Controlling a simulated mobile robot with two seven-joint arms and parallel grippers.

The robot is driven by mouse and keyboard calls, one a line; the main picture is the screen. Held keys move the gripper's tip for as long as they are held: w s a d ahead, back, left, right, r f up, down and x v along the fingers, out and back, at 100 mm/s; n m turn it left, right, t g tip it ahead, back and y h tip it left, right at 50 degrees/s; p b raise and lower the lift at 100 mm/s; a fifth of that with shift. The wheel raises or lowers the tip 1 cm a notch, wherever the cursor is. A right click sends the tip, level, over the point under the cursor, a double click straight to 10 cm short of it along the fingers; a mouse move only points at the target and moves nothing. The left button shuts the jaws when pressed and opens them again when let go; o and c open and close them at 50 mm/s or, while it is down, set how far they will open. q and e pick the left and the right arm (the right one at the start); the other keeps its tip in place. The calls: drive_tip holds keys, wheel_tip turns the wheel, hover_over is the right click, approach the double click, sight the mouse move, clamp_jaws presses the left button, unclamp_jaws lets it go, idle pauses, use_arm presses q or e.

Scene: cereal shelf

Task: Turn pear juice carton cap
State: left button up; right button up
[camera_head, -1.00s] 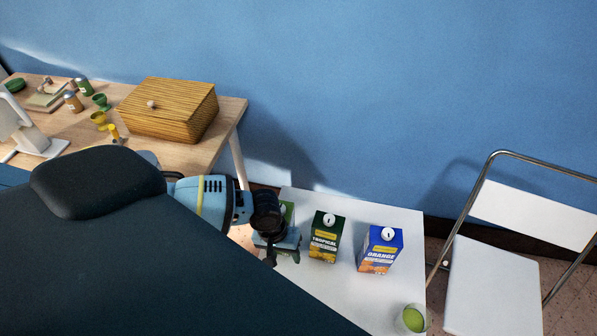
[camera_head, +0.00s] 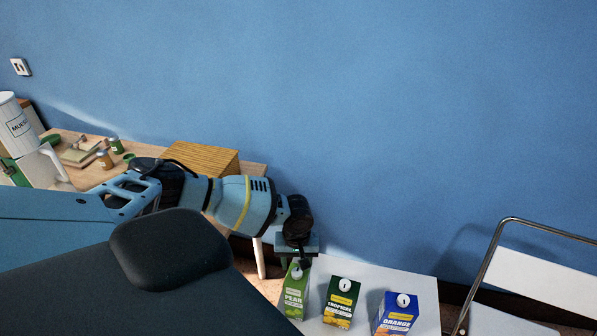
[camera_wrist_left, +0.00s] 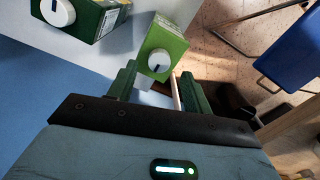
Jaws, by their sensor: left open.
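The green pear juice carton (camera_head: 294,298) stands at the left end of the white table, left of the other cartons. Its white round cap (camera_wrist_left: 159,62) shows in the left wrist view, on the carton's green top (camera_wrist_left: 165,37). I cannot tell whether a finger touches the cap. My right gripper is not in view.
A dark green tropical carton (camera_head: 340,303) and a blue orange carton (camera_head: 396,314) stand on the white table (camera_head: 375,277) to the right. A folding chair (camera_head: 545,275) is at the far right. A wooden box (camera_head: 205,158) sits on the wooden table behind my arm.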

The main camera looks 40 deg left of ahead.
sight(297, 272)
use_arm(q)
wheel_tip(297, 272, down, 2)
drive_tip(key=shift+f, duration=0.7)
drive_tip(key=c, duration=1)
